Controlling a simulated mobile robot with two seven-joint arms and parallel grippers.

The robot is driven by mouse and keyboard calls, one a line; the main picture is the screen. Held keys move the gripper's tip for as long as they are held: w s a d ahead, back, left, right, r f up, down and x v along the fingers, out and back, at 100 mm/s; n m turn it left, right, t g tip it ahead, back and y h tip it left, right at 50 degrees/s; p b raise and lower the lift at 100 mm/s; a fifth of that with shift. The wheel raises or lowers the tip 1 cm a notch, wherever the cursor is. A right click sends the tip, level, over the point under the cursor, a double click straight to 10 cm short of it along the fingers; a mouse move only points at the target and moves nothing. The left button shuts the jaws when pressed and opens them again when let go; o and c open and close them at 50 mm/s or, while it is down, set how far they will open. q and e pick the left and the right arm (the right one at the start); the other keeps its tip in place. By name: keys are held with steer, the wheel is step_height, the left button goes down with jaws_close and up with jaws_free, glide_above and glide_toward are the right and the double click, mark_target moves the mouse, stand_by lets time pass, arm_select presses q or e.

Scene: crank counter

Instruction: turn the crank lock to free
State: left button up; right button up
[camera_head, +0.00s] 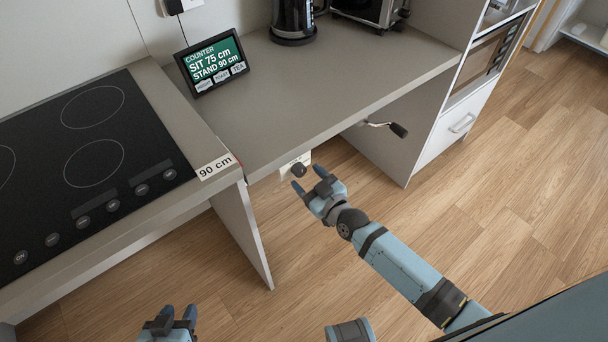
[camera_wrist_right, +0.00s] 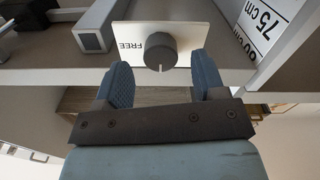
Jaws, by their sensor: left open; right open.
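The crank lock is a dark round knob (camera_head: 298,170) on a white plate (camera_head: 286,174) at the counter's front edge. In the right wrist view the knob (camera_wrist_right: 160,51) sits on the plate (camera_wrist_right: 128,35), with FREE printed upside down on its left. A pale mark on the knob points down in that picture, not toward FREE. My right gripper (camera_head: 309,179) is open just in front of the knob. In its wrist view the two fingers (camera_wrist_right: 163,77) stand on either side, below the knob, with gaps. My left gripper (camera_head: 178,317) is open and empty, low in the head view.
The crank handle (camera_head: 398,129) sticks out under the counter (camera_head: 330,88), right of the lock. The hob (camera_head: 85,150) is at left with a 90 cm label (camera_head: 216,166). A display (camera_head: 212,64) stands on the counter. A height scale (camera_wrist_right: 262,22) shows beside the plate.

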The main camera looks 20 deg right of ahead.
steer(key=shift+x, duration=0.9)
steer(key=shift+c, duration=0.2)
steer(key=c, duration=0.9)
